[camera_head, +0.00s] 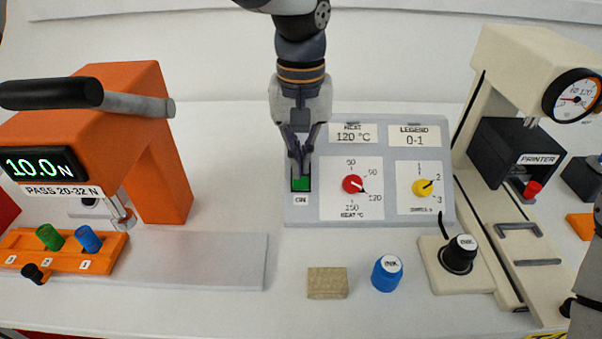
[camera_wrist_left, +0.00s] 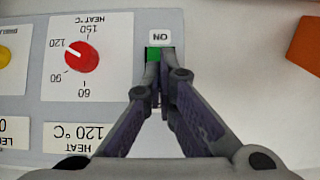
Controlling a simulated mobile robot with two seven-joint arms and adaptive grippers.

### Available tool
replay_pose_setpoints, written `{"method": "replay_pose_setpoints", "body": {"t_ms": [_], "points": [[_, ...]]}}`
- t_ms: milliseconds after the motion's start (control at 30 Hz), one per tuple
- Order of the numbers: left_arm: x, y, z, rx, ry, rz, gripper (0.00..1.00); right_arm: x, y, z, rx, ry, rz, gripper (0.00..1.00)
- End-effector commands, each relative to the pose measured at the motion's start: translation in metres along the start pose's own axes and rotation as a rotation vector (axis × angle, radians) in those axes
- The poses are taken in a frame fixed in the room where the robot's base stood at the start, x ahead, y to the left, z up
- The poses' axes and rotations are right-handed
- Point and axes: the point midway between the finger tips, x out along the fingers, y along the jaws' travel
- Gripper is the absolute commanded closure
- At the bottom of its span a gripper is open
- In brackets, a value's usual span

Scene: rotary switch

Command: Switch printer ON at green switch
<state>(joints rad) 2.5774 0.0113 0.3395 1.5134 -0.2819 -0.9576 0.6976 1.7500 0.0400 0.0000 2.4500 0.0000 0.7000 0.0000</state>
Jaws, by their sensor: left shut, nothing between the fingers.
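The green switch (camera_head: 301,184) sits in a dark slot above the ON label on the grey control panel (camera_head: 300,219). My left gripper (camera_head: 300,168) is shut and empty, with its fingertips at the upper part of the switch. In the left wrist view the fingertips (camera_wrist_left: 158,62) overlap the green switch (camera_wrist_left: 153,54) and hide part of it. I cannot tell whether they touch it. The printer (camera_head: 536,160) is a black block with a PRINTER label on the cream machine at the right. My right gripper is not clearly in view.
The panel has a red heat knob (camera_head: 352,184) and a yellow knob (camera_head: 421,188). In front lie a tan block (camera_head: 327,283), a blue cap (camera_head: 387,273) and a black ink knob (camera_head: 460,253). An orange press (camera_head: 160,170) stands left. The table between press and panel is clear.

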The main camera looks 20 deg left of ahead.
Motion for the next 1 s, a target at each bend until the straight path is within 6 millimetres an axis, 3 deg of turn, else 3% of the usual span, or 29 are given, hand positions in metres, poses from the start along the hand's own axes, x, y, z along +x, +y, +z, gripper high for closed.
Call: {"method": "replay_pose_setpoints", "body": {"t_ms": [667,1000], "points": [[0.011,0.0,0.0,0.0,-0.002,-0.001,1.0,0.0,0.0,0.0,0.0,-0.002,0.0,0.6],[-0.022,0.0,0.0,0.0,0.003,0.0,1.0,-0.008,0.0,-0.007,0.0,0.031,-0.001,0.6]]}}
